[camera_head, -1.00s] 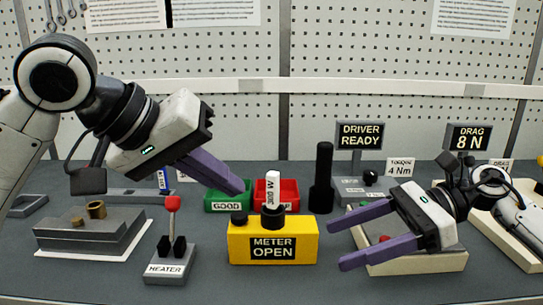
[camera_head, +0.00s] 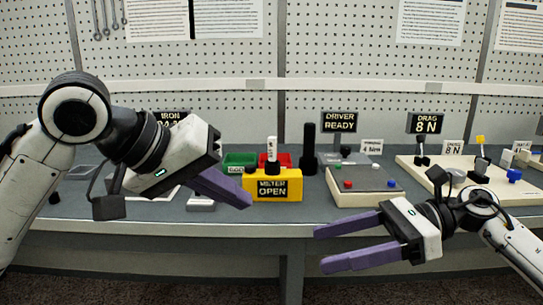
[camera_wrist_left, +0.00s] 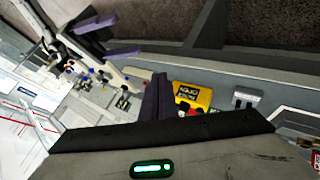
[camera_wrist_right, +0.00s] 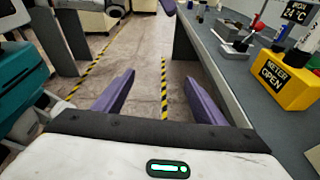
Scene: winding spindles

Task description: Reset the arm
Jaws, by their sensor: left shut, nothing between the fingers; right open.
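My left gripper (camera_head: 236,196) comes in from the left in the head view, its purple fingers shut and empty in front of the yellow meter's left side. Its fingers also show together in the left wrist view (camera_wrist_left: 155,97). My right gripper (camera_head: 318,248) is at the lower right of the head view, in front of the bench's front edge. Its two purple fingers are apart with nothing between them. In the right wrist view the open fingers (camera_wrist_right: 158,95) point over the bare floor beside the bench.
The yellow meter (camera_head: 288,185), reading OPEN, stands on the grey bench (camera_head: 300,215). Green bin (camera_head: 240,158) and red bin are behind it. A cream box with buttons (camera_head: 345,200) and a cream board (camera_head: 525,195) stand to the right. Floor in front is free.

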